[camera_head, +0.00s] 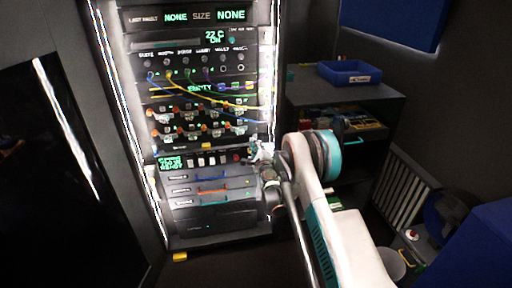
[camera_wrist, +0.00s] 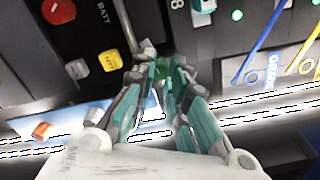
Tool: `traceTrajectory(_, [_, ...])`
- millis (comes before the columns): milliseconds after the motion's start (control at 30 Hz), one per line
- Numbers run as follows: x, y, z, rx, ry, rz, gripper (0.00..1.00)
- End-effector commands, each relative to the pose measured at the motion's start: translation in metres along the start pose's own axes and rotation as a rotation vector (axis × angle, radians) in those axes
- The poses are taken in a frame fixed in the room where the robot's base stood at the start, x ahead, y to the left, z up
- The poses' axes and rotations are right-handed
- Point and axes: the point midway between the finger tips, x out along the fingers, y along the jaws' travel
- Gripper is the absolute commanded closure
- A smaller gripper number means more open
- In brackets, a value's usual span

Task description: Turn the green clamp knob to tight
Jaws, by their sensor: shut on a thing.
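My gripper (camera_head: 259,156) is at the right edge of the lit panel rack, at the height of the row with the small green display. In the wrist view my gripper (camera_wrist: 165,80) has its teal-padded fingers closed around a small green part at the panel face. This looks like the green clamp knob (camera_wrist: 159,72), mostly hidden between the fingers. Its pointer and any tight mark cannot be made out. In the head view the knob is hidden behind my gripper.
Close by in the wrist view are a red knob (camera_wrist: 58,10), a yellow button (camera_wrist: 110,61) and a blue cable (camera_wrist: 262,42). In the head view, drawers (camera_head: 207,190) lie below and patch cables above. A shelf with a blue bin (camera_head: 349,72) stands at right.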

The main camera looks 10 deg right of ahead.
Motion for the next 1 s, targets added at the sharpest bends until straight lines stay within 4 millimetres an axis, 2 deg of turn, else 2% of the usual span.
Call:
traceTrajectory(433, [-0.0016,0.0013,-0.0034,0.265,0.004,-0.003,1.00])
traceTrajectory(1000, [-0.0016,0.0015,-0.0038,0.320,0.004,-0.003,1.00])
